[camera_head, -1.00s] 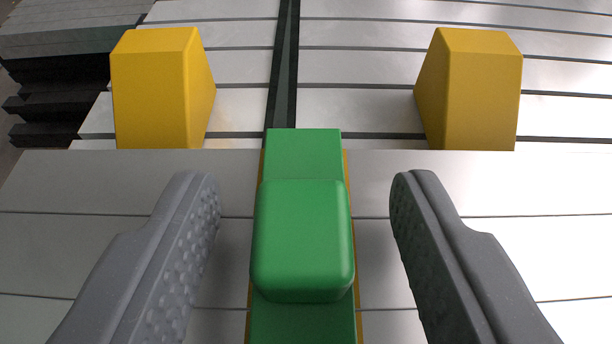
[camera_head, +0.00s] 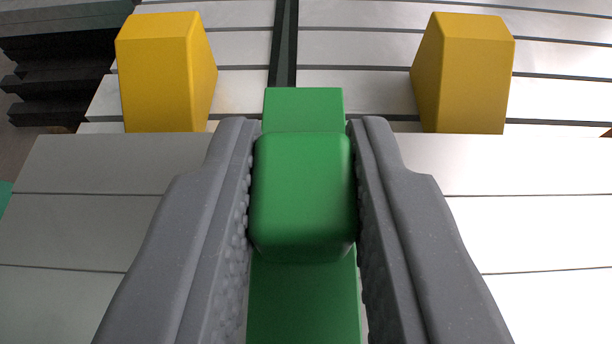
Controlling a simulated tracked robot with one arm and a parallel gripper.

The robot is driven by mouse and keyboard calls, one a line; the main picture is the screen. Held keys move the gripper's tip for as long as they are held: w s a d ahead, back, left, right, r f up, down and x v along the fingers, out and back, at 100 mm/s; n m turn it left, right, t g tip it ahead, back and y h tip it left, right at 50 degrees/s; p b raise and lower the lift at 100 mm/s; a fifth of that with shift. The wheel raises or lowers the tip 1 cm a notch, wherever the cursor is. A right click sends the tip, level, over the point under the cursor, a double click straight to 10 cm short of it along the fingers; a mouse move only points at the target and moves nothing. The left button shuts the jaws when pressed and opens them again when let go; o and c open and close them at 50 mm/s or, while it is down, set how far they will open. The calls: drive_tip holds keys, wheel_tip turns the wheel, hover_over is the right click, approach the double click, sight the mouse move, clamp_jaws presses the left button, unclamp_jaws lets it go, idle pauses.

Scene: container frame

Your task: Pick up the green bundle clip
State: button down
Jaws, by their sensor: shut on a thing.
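The green bundle clip (camera_head: 303,195) is in the middle of the head view. It has a raised, rounded block on top of a longer flat green bar that runs away from me. My gripper (camera_head: 304,185) is shut on the raised block, with one grey textured finger against its left side and the other against its right side. The fingers hide the edges of the bar beside the block. I cannot tell whether the clip rests on the panels below or is clear of them.
Two yellow blocks stand beyond the clip, one at the left (camera_head: 165,75) and one at the right (camera_head: 465,75). Pale metal panels (camera_head: 80,225) lie below and behind. A stack of dark slats (camera_head: 65,65) is at the far left.

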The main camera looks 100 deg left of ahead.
wheel_tip(320, 180, up, 2)
drive_tip(key=shift+s+r+p, duration=0.1)
drive_tip(key=shift+r+p, duration=0.05)
drive_tip(key=shift+p, duration=0.2)
drive_tip(key=s+d+r+p, duration=0.1)
drive_tip(key=s+d+p, duration=0.1)
drive_tip(key=s, duration=1.4)
drive_tip(key=w+d+r+m+t+h+p, duration=0.1)
drive_tip(key=w+d+r+m+t, duration=0.1)
drive_tip(key=w+r+m+t, duration=0.45)
drive_tip(key=w+d+r+m+t+h, duration=0.1)
drive_tip(key=w+d+r+m+t, duration=0.25)
drive_tip(key=w+r, duration=0.65)
drive_tip(key=w+d+r+m+t+h, duration=0.1)
drive_tip(key=d+r+m+t+h, duration=0.1)
drive_tip(key=r, duration=0.4)
drive_tip(key=w+d+r+m+t+h, duration=0.1)
drive_tip(key=d+r+m+t+h, duration=0.1)
drive_tip(key=r+m+h, duration=0.3)
drive_tip(key=shift+d+r+t+p, duration=0.35)
drive_tip(key=shift+r+t, duration=0.45)
drive_tip(key=shift+r, duration=0.15)
